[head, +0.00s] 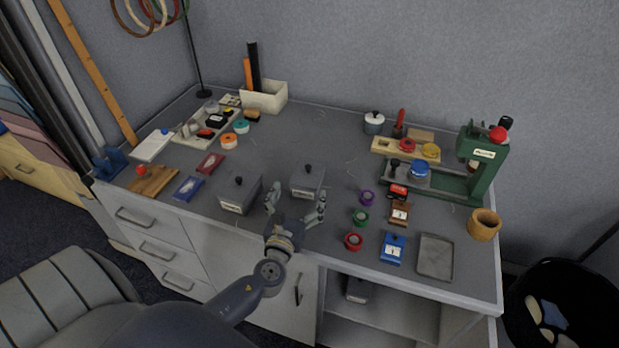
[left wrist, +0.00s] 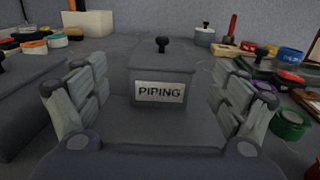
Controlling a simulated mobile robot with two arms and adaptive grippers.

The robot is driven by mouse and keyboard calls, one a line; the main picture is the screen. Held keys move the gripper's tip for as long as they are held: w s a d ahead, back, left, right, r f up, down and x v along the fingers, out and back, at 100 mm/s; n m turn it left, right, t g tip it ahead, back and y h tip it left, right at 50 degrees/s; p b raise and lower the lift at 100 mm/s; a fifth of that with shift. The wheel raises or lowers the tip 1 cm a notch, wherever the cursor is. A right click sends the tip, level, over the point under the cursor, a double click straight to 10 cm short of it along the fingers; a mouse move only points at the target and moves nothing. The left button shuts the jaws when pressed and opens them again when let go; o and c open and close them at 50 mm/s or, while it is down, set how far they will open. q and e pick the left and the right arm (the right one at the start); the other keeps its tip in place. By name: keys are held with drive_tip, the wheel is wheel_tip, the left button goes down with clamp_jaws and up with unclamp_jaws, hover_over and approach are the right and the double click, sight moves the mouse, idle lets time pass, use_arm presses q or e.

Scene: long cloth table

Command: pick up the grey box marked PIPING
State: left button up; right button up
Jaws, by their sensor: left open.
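The grey box marked PIPING (left wrist: 160,93) stands upright on the table in the left wrist view, its white label facing the camera and a black knob on its lid. It appears to be the right-hand grey box (head: 308,180) in the head view. My left gripper (head: 297,203) is open and empty at the near side of this box. In the left wrist view its padded fingers (left wrist: 157,93) stand left and right of the box, with a gap on each side. My right gripper is not in view.
Another grey knobbed box (head: 238,195) stands close on the left. Purple, green and red spools (head: 360,217) lie to the right, beside a blue box (head: 392,249) and a grey tray (head: 435,257). The table behind the PIPING box is largely clear. A similar box (head: 357,289) sits on the shelf below.

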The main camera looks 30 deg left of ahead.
sight(302, 187)
use_arm(q)
drive_tip(key=x, duration=0.3)
drive_tip(key=shift+w+r, duration=0.1)
drive_tip(key=shift+w, duration=0.1)
drive_tip(key=shift+w+a, duration=0.2)
drive_tip(key=shift+w, duration=0.25)
drive_tip(key=p+x, duration=0.1)
drive_tip(key=x, duration=0.3)
drive_tip(key=shift+w+r, duration=0.1)
drive_tip(key=shift+w, duration=0.3)
drive_tip(key=shift+s, duration=0.1)
drive_tip(key=shift+c, duration=0.3)
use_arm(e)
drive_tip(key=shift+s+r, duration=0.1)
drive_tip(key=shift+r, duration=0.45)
use_arm(q)
drive_tip(key=c, duration=1.3)
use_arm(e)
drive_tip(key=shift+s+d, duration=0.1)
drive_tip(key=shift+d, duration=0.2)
